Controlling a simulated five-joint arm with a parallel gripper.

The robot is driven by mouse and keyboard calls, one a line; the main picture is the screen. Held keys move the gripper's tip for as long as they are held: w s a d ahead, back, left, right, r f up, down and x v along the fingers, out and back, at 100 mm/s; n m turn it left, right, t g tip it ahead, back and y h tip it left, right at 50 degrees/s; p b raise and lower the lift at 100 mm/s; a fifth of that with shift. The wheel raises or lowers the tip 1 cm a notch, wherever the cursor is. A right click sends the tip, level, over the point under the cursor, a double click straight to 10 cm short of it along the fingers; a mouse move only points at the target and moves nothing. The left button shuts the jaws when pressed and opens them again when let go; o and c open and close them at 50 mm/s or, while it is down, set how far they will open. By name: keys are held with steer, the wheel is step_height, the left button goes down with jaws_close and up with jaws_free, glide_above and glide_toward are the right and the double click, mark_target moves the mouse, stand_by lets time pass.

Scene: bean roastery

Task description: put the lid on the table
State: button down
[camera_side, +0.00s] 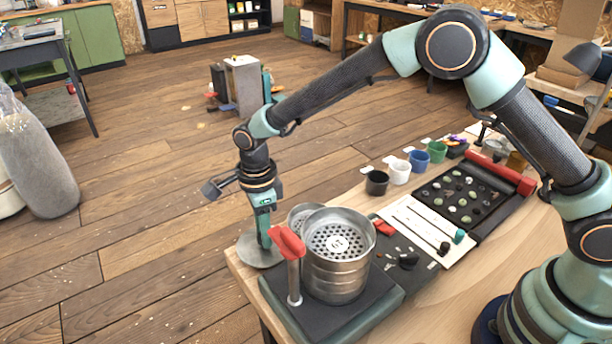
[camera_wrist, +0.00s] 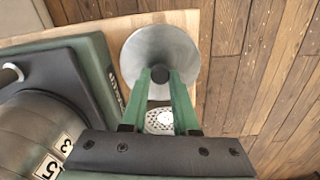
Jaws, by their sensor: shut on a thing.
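The lid is a round grey metal disc (camera_side: 252,252) at the table's left corner in the side view, partly past the edge. It also shows in the wrist view as a pale disc (camera_wrist: 185,50) with a dark knob. My gripper (camera_side: 264,241) points down over it, and its green fingers (camera_wrist: 160,76) are shut on the knob. I cannot tell whether the lid touches the table. The wooden table (camera_side: 428,305) shows in the side view, and its bare top (camera_wrist: 112,32) lies left of the lid in the wrist view.
A steel canister with a perforated top (camera_side: 337,275) stands on a dark base (camera_side: 375,295), close right of my gripper. A red-handled post (camera_side: 288,243) stands in front. A smaller perforated vessel (camera_side: 300,213) is behind. Several cups and a bead tray (camera_side: 462,192) lie farther right.

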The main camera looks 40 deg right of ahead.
steer(key=shift+f, duration=0.95)
steer(key=shift+f, duration=0.15)
steer(key=c, duration=0.7)
jaws_free()
